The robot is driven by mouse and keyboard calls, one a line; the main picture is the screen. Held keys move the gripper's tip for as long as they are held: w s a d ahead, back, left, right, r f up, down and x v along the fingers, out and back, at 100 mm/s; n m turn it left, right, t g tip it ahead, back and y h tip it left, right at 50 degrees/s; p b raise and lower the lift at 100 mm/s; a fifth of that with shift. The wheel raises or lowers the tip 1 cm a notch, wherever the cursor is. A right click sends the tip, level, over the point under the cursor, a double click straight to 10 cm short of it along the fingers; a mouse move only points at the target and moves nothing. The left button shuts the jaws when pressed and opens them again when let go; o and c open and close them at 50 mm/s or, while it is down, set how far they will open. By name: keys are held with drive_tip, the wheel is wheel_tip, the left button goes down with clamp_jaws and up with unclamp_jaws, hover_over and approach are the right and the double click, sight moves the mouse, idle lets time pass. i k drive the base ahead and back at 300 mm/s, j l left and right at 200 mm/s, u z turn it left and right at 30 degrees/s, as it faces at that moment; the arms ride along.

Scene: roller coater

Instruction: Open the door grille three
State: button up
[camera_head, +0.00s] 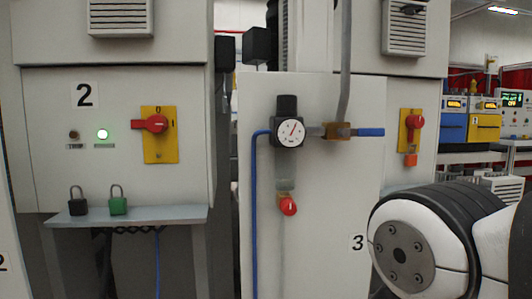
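A label "3" (357,242) is at the lower right of a white panel (335,190) in the middle of the head view. The panel carries a round pressure gauge (290,132), a brass valve with a blue lever (369,132) and a small red knob (288,205). I cannot tell whether this panel is door grille three, and no handle or open gap shows on it. My white and black arm (425,240) fills the lower right and hides what is behind it. My gripper is not in view.
Cabinet 2 (50,150) stands at left with a red rotary switch (154,124). A small shelf (150,215) below holds a black padlock (77,203) and a green padlock (118,203). Another red switch (412,121) has an orange padlock (410,160). Blue and yellow instruments (484,121) stand far right.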

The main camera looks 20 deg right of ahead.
sight(405, 25)
drive_tip(key=z, duration=1.15)
